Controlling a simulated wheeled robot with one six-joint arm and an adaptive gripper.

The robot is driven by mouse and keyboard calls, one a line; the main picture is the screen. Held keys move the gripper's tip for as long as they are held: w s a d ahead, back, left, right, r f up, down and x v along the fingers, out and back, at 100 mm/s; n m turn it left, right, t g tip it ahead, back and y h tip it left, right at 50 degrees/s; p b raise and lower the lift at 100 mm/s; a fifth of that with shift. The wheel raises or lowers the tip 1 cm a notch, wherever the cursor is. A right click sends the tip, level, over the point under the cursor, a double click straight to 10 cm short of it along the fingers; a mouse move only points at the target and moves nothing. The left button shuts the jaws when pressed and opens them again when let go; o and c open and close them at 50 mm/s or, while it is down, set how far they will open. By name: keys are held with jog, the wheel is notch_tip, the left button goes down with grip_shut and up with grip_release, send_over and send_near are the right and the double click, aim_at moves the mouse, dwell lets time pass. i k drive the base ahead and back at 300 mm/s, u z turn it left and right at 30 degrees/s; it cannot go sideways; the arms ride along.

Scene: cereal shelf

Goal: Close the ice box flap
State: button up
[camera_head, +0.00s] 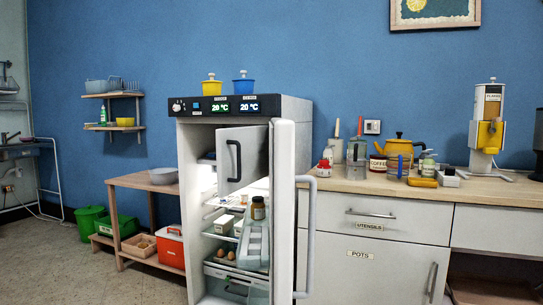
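The ice box flap (253,163) is a light grey panel with a dark vertical handle (234,160) near its left edge. It is in the upper part of the open fridge (186,150). The fridge door (284,215) stands wide open on the right, seen nearly edge-on, with a long grey handle (309,235). It hides part of the flap's right side. My gripper is not in view.
Jars, cartons and eggs sit on the fridge shelves and door racks below the flap. A counter (430,187) with kitchenware stands to the right. A low wooden bench (143,181) with a red cooler (170,249) stands to the left. Open floor (60,270) lies at the front left.

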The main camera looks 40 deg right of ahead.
aim_at(242, 154)
jog(key=z, duration=1.1)
jog(key=i, duration=0.5)
jog(key=z, duration=1)
jog(key=k, duration=1.45)
jog(key=u, duration=1.15)
jog(key=i, duration=1)
